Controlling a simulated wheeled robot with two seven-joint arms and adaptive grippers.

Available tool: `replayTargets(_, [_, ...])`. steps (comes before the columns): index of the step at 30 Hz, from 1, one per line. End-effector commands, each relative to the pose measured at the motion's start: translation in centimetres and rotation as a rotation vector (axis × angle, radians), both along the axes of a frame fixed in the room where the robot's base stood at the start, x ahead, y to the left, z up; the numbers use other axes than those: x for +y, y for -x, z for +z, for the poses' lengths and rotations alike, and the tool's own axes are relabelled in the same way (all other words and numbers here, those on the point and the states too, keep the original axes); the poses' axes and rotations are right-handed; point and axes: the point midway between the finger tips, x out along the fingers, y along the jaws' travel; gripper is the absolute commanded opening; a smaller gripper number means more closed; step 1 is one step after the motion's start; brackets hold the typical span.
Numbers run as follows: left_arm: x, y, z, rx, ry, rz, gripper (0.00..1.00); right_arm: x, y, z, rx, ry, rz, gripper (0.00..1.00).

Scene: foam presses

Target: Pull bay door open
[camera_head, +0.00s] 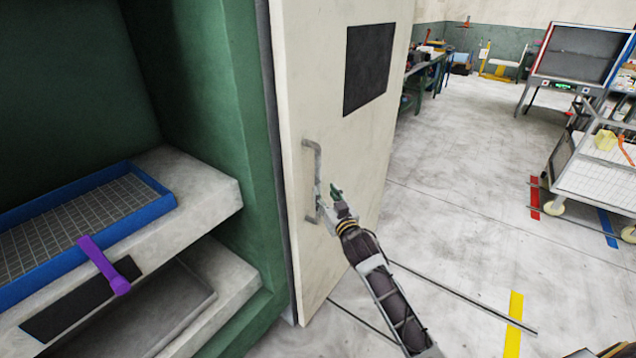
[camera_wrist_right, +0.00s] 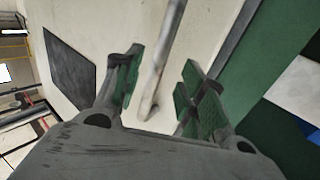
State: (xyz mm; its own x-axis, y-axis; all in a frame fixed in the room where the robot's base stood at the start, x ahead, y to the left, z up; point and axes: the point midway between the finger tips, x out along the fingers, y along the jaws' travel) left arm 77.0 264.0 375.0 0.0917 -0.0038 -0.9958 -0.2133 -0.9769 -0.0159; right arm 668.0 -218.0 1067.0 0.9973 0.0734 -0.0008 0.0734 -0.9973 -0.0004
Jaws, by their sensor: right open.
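The bay door (camera_head: 345,130) is a cream panel with a dark square, standing open at the right side of the green press frame (camera_head: 230,120). Its grey bar handle (camera_head: 308,185) is upright on the door face. My right gripper (camera_head: 332,192) is at the handle's lower half. In the right wrist view the handle (camera_wrist_right: 167,60) runs between the two green-padded fingers of the gripper (camera_wrist_right: 158,92), which are open and apart from it. My left gripper is not in view.
A blue-rimmed tray (camera_head: 150,178) with a mesh floor and a purple handle (camera_head: 103,265) sits on the press shelf at left. A wheeled cart (camera_head: 595,185) stands at far right. A workbench (camera_head: 425,80) is at the back. The floor right of the door is clear.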

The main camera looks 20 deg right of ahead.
Motion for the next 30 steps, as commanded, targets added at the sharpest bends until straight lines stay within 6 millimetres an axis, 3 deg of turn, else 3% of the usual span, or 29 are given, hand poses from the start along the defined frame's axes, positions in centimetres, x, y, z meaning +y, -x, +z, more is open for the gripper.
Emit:
replayTargets(21, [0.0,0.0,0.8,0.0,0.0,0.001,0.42,0.4,-5.9,0.1,-0.001,0.001,-0.001,0.41])
replayTargets(30, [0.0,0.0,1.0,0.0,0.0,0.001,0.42,0.5,-7.1,0.1,-0.002,0.001,0.0,0.41])
